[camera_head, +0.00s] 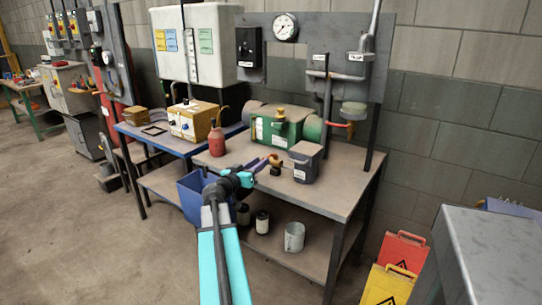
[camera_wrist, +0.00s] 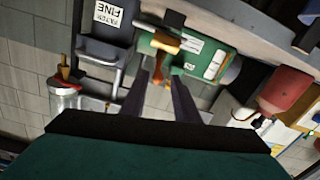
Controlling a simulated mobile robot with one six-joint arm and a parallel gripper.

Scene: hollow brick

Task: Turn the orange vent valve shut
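My gripper (camera_head: 262,165) is held over the front of the workbench. A small orange-brown handle (camera_wrist: 165,43), which looks like the vent valve, lies just beyond the fingertips, in front of the green unit (camera_wrist: 206,60).
The grey box, labelled FILTER FINE (camera_wrist: 108,30), stands close beside the handle. A red oil can (camera_head: 216,142) stands to the left. A clear bowl (camera_head: 354,109) with a red-orange lever (camera_head: 338,124) hangs at the right. Bare benchtop (camera_head: 335,190) lies front right.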

